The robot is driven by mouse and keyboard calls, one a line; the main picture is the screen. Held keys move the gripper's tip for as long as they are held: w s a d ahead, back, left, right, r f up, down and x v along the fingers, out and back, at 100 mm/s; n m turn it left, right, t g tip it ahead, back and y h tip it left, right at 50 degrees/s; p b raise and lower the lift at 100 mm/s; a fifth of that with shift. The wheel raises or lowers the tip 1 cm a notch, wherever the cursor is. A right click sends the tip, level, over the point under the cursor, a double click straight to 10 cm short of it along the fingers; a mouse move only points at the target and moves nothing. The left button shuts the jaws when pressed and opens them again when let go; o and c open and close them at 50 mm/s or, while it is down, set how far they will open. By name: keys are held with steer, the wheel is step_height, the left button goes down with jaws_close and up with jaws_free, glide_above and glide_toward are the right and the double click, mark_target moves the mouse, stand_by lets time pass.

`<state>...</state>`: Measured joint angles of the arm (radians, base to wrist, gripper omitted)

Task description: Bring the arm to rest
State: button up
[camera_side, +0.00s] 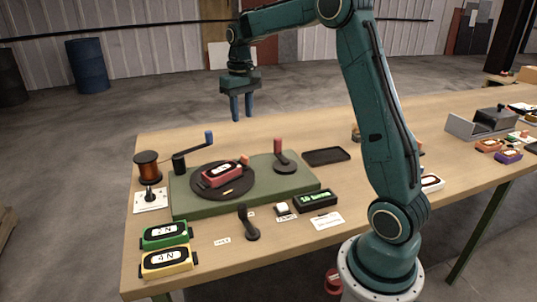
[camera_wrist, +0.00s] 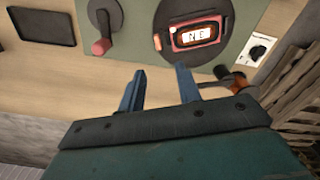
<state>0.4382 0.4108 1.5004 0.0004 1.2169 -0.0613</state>
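My gripper (camera_side: 241,107) hangs above the back of the table, fingers pointing down. Its two blue fingers are apart with nothing between them. My arm is raised and bent, clear of the things on the table. A red device (camera_side: 221,175) lies on the black round turntable (camera_side: 236,193) of the green board (camera_side: 195,208); it also shows in the wrist view (camera_wrist: 196,34).
A copper spool (camera_side: 147,165) stands left of the board. A green device (camera_side: 165,235) and a yellow device (camera_side: 167,262) lie front left. A red-knobbed crank (camera_side: 279,150), a black tray (camera_side: 326,156) and a display (camera_side: 315,200) are close by. A grey open box (camera_side: 478,127) stands far right.

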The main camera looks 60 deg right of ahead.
steer(key=s+a+r+n+t, duration=0.2)
steer(key=s+a+r, duration=0.2)
steer(key=s+a, duration=0.5)
steer(key=s+a+r+n+t, duration=0.1)
steer(key=s+a+r+t, duration=0.15)
steer(key=s+a, duration=0.6)
steer(key=s+a+f+n, duration=0.1)
steer(key=s+a+f, duration=0.1)
steer(key=s, duration=0.6)
steer(key=shift+a+f+t, duration=0.4)
steer(key=shift+a+t, duration=0.05)
